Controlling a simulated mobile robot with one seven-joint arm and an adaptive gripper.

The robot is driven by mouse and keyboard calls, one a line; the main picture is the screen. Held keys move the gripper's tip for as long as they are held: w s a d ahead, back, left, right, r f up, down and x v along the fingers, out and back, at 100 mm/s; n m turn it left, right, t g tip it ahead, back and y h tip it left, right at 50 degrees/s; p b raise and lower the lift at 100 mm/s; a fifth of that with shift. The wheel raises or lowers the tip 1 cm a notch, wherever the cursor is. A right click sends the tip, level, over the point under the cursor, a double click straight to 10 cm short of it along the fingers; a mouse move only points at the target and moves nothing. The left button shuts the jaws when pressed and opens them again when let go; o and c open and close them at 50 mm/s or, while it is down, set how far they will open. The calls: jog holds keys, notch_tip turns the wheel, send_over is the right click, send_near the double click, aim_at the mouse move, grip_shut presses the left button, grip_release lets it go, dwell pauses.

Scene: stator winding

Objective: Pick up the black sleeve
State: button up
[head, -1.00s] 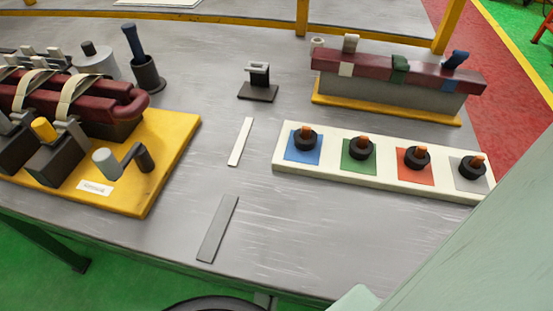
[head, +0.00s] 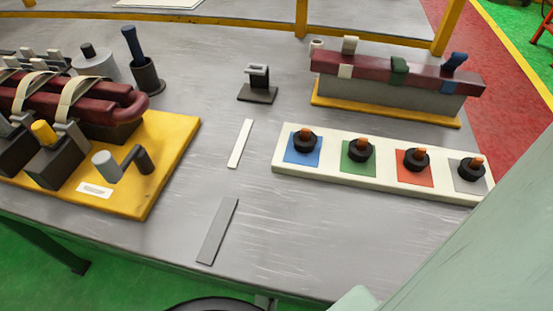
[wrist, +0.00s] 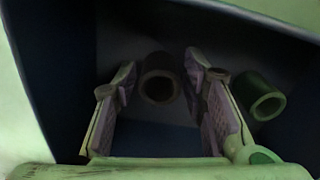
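In the wrist view, a dark, hollow, round sleeve (wrist: 158,79), black-brown in the dim light, lies in a dark blue-walled container with its open end facing me. My gripper (wrist: 160,76) is open, with one finger on each side of this sleeve. The sleeve shows between the fingertips, with a narrow gap on each side; I cannot tell how deep the fingers reach around it. A green sleeve (wrist: 262,98) lies just outside the right finger. My gripper and these sleeves do not show in the head view.
The container's dark wall (wrist: 60,60) is close on the left. In the head view, the grey table (head: 330,235) holds a white strip (head: 375,170) with coloured squares and black pieces, a maroon bar on a stand (head: 390,97), and a yellow-based fixture (head: 165,150).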

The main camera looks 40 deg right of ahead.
jog(key=c, duration=0.6)
